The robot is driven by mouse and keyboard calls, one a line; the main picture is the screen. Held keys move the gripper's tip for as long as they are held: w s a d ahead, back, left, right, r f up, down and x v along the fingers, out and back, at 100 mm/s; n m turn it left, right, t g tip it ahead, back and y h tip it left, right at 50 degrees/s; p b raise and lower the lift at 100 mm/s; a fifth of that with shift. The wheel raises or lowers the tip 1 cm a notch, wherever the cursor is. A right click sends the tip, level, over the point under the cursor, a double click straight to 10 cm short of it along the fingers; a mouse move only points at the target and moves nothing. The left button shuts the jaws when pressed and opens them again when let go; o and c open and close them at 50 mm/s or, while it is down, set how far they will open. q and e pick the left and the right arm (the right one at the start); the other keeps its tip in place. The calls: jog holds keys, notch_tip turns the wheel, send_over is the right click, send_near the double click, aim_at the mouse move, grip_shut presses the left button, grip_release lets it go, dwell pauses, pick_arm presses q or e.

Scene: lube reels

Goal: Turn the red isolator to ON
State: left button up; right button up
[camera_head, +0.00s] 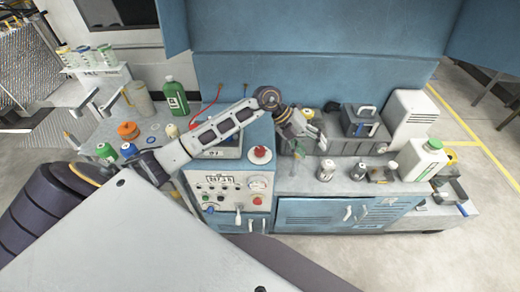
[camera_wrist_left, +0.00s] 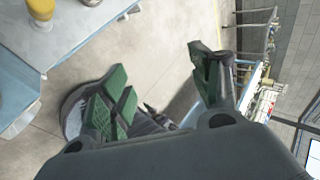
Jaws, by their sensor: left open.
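The blue control cabinet (camera_head: 228,184) stands in the middle of the head view, with a panel of gauges, knobs and switches. A red round knob on a pale base (camera_head: 260,154) sits on its top right corner. A smaller red button (camera_head: 257,200) is on the panel face; I cannot tell for certain which is the isolator, nor read its position. My left gripper (camera_head: 298,147) is right of the red knob, above the bench, apart from it. In the left wrist view the left gripper (camera_wrist_left: 163,92) is open and empty. My right gripper is not in view.
The bench right of the cabinet holds small bottles (camera_head: 326,170), a grey case (camera_head: 362,121) and a white-green jug (camera_head: 421,159). Left are a green bottle (camera_head: 176,97) and an orange reel-like item (camera_head: 128,130). My left arm crosses above the cabinet. Open floor lies right.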

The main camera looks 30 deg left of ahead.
pick_arm(q)
jog(key=a+f+g+y, duration=0.15)
jog(key=a+y, duration=0.35)
jog(key=a, duration=0.5)
jog(key=r+n+y, duration=0.2)
jog(key=n+y, duration=0.1)
jog(key=y, duration=0.1)
send_over(260, 149)
jog(key=shift+f+g, duration=0.15)
jog(key=shift+g, duration=0.2)
notch_tip(260, 149, down, 14)
jog(key=p, duration=0.3)
jog(key=shift+m, duration=0.3)
jog(key=c, duration=1)
jog(key=shift+c, duration=0.2)
